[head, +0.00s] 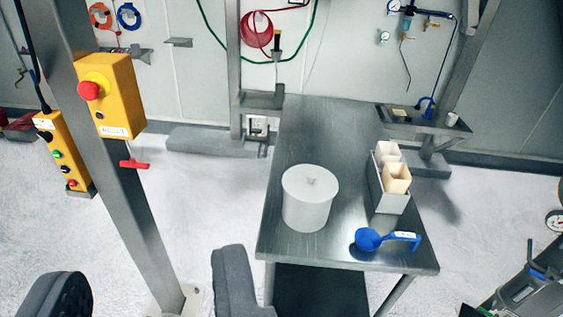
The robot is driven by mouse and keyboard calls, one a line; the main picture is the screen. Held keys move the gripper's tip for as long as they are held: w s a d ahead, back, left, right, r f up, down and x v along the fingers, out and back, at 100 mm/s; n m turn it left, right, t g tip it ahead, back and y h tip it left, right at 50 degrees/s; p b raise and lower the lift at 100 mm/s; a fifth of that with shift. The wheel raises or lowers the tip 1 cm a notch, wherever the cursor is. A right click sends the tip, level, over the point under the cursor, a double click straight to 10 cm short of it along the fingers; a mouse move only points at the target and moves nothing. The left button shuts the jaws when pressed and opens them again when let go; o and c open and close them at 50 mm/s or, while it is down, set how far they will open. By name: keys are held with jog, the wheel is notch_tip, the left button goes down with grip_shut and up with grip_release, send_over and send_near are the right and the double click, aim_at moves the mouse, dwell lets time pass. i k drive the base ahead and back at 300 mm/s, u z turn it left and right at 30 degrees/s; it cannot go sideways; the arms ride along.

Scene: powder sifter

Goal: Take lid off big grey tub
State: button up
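A pale whitish-grey round tub (306,212) stands upright on the steel table (318,125), near its front left edge. My gripper (148,268) shows as two dark fingers at the bottom left, spread wide apart. The base of the left finger is cut off by the picture's edge.
A blue scoop (370,239) lies right of the tub. A grey holder (389,202) with cream containers stands behind it. A steel post (125,195) with a yellow emergency-stop box (115,97) rises at left. Equipment (525,287) stands at bottom right.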

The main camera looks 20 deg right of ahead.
aim_at(306, 183)
jog(key=z, duration=0.25)
jog(key=i, duration=1.3)
jog(key=z, duration=0.55)
jog(key=i, duration=0.4)
jog(key=z, duration=0.25)
